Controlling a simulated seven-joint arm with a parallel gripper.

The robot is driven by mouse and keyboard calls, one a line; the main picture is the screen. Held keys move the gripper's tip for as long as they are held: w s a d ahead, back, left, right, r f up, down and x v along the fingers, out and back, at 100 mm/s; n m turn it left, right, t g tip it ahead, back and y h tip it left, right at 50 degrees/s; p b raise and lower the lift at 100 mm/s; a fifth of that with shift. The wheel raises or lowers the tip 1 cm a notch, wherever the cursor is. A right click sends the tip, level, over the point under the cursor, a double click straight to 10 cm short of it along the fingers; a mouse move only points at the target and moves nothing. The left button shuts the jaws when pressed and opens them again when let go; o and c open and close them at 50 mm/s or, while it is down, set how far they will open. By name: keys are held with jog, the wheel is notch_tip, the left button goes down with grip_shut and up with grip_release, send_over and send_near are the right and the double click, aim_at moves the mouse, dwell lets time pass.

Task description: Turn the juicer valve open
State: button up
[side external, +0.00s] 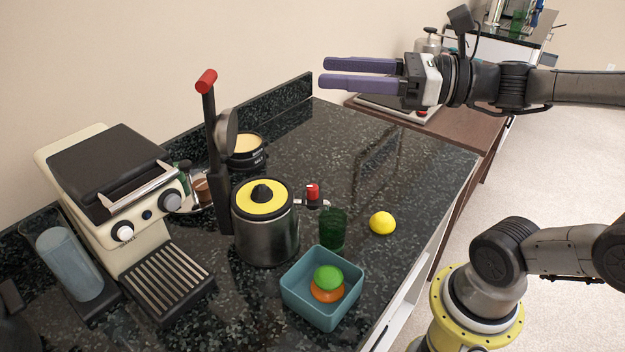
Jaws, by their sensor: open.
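The juicer (266,232) stands on the dark counter, a metal cylinder with a yellow and black top. Its upright lever with a red grip (206,80) is raised at the left. The valve (313,194) is a small red knob on a short metal spout on the juicer's right side. A green glass (332,230) stands near the spout's end. My gripper (322,73) has two purple fingers. It is open and empty, pointing left, high above the counter's back right part and well apart from the valve. Whether the valve is open I cannot tell.
A teal square bowl (293,299) with green and orange fruit sits in front of the juicer. A yellow lemon (382,222) lies right of the glass. A cream coffee machine (115,190) stands at left. The counter's back right (400,160) is clear.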

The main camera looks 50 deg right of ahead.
jog(key=a+r+n+g+y, duration=0.1)
jog(key=a+n+g+y, duration=0.2)
jog(key=a+n+g, duration=0.55)
jog(key=n+g+h, duration=0.7)
jog(key=n+h, duration=0.5)
jog(key=n, duration=1.5)
send_over(312, 186)
notch_tip(312, 186, down, 2)
notch_tip(312, 186, down, 18)
jog(key=shift+f, duration=0.25)
grip_shut()
